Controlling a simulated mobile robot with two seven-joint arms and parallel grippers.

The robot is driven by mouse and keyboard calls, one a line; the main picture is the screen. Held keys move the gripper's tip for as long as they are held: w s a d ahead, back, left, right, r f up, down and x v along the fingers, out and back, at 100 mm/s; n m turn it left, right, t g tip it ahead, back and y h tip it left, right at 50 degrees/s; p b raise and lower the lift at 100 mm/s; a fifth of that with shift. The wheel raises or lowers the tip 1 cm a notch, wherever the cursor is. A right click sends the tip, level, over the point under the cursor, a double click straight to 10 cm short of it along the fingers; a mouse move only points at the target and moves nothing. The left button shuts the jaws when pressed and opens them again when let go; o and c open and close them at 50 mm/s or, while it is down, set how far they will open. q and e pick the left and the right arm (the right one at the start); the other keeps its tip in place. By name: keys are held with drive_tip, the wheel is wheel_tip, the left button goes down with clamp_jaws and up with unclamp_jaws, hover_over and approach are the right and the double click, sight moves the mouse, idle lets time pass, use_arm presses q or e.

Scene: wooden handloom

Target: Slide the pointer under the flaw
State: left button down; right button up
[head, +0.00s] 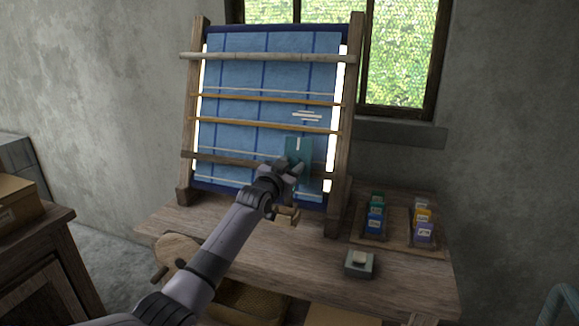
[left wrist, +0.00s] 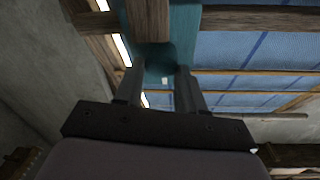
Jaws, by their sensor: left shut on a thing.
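The pointer (head: 304,153) is a teal plate with a small white mark near its top, standing against the lower right part of the blue cloth on the loom. The flaw (head: 307,116) is a patch of short white threads on the cloth, above the pointer. The pointer's white mark is below the flaw and slightly left of its middle in the picture. My left gripper (head: 287,168) is shut on the pointer's lower part. In the left wrist view, the teal pointer (left wrist: 185,22) shows beyond the fingers (left wrist: 158,88). My right gripper is not in view.
The wooden loom (head: 349,100) stands on a bench (head: 400,285), with crossbars over the cloth. A cabinet (head: 35,235) is at the left.

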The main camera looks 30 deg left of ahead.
use_arm(q)
drive_tip(key=c, duration=0.7)
unclamp_jaws()
drive_tip(key=shift+o, duration=0.2)
drive_tip(key=s+d, duration=0.1)
drive_tip(key=s, duration=0.6)
drive_tip(key=shift+f, duration=0.1)
